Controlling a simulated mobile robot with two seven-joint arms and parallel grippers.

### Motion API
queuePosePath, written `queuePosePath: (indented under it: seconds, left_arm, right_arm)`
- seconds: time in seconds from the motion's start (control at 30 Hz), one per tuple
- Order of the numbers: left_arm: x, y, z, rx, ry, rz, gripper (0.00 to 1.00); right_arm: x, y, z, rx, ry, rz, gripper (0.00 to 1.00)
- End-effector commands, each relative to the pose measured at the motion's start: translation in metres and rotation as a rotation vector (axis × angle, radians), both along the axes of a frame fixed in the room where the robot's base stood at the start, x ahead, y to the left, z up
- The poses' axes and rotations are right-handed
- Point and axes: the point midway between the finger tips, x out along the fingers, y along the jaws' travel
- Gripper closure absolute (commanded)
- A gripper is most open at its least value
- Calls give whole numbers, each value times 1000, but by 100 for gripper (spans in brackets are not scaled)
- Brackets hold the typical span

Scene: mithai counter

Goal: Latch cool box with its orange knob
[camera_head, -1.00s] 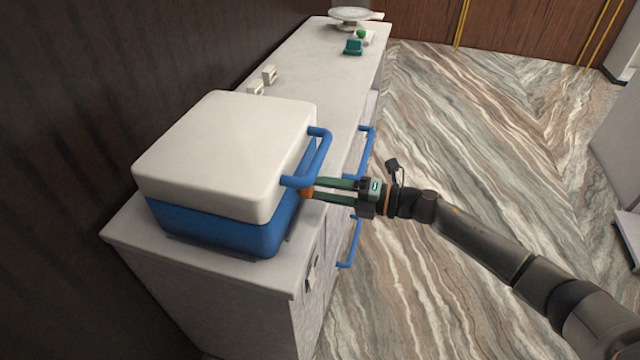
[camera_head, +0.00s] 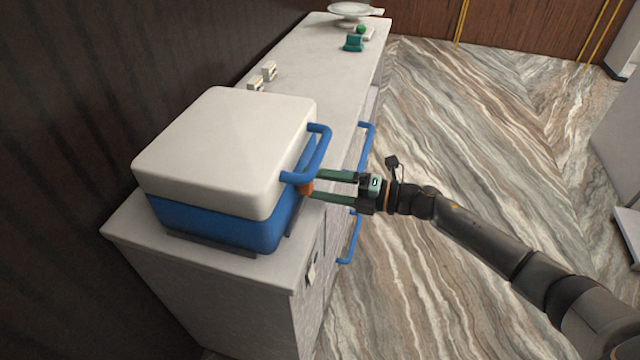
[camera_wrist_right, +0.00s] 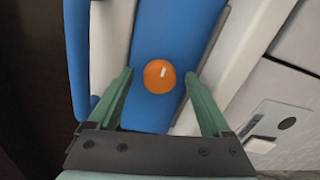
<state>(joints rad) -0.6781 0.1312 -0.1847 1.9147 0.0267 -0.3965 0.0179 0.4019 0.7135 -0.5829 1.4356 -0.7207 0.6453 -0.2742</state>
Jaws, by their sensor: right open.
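The cool box has a white lid (camera_head: 225,145) and a blue body (camera_head: 215,225), and stands at the near end of the counter. The lid is down on the body. Its blue handle (camera_head: 322,155) is on the side facing my arm. The orange knob (camera_head: 306,187) sits on that side, just below the handle, partly hidden by it. In the right wrist view the knob (camera_wrist_right: 159,76) is round with a pale bar on it. My right gripper (camera_head: 315,186) is open, with its green fingers reaching to either side of the knob and apart from it. My left gripper is not in view.
The white counter (camera_head: 330,65) carries two small pale blocks (camera_head: 262,76), a green item (camera_head: 353,42) and a white dish (camera_head: 349,10) further back. The marble-patterned floor (camera_head: 450,120) is clear.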

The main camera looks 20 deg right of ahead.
Motion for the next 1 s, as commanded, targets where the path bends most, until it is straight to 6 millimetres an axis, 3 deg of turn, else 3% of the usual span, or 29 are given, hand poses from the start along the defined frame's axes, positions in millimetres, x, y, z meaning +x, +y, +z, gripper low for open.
queuePosePath:
  seconds: [0.23,0.7,1.0]
  left_arm:
    - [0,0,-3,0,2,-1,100]
    - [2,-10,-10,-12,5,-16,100]
    - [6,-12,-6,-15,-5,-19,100]
  right_arm:
    - [-9,-14,-1,-2,1,-3,17]
    - [-61,-90,4,-2,2,-1,17]
    - [-70,-104,7,-1,-1,1,17]
